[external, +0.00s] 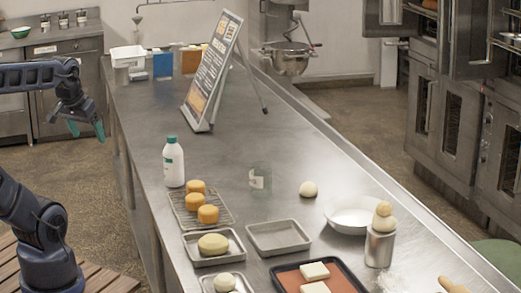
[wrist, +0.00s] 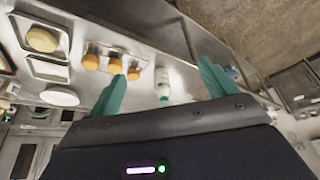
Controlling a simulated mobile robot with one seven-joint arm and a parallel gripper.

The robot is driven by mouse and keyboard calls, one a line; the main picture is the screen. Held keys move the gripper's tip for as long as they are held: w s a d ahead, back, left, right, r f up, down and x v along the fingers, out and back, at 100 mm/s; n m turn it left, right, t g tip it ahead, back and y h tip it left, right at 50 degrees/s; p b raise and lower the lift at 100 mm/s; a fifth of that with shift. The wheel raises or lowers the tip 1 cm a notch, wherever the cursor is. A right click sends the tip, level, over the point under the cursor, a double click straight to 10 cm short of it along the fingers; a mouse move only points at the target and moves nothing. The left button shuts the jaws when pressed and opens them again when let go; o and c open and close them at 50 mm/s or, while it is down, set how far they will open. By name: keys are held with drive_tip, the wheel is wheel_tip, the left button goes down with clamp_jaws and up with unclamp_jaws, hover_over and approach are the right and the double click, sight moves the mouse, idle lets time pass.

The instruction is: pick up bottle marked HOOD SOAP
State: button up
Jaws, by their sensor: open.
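A white bottle (external: 173,165) with a green cap and a greenish label stands upright on the steel counter, behind the wire rack. A clear greenish container (external: 260,178) with a pale label stands to its right. I cannot read either label, so I cannot tell which is marked HOOD SOAP. My gripper (external: 87,129) is open and empty, up to the left of the counter and apart from both. In the wrist view my teal fingers (wrist: 160,70) are spread, and the white bottle (wrist: 162,78) shows between them in the distance.
The steel counter (external: 300,145) holds a rack with several orange cakes (external: 208,214), metal trays (external: 278,237), a bowl (external: 352,217), a dough ball (external: 308,189) and a tin (external: 379,248). A menu board (external: 213,70) stands behind the bottle. Ovens (external: 455,120) line the right.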

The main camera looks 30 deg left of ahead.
drive_tip(key=m+g, duration=0.5)
drive_tip(key=m, duration=1.2)
hover_over(171, 137)
wheel_tip(171, 137, down, 5)
drive_tip(key=shift+s+r, duration=0.15)
drive_tip(key=shift+w+f+m, duration=0.3)
drive_tip(key=shift+f+m, duration=0.1)
drive_tip(key=shift+f, duration=0.05)
wheel_tip(171, 137, down, 5)
drive_tip(key=shift+r, duration=0.1)
drive_tip(key=shift+w+a+f, duration=0.1)
drive_tip(key=shift+w+f, duration=0.05)
drive_tip(key=shift+f, duration=1.25)
drive_tip(key=shift+w+f, duration=0.1)
drive_tip(key=shift+f, duration=1.25)
drive_tip(key=shift+c, duration=0.4)
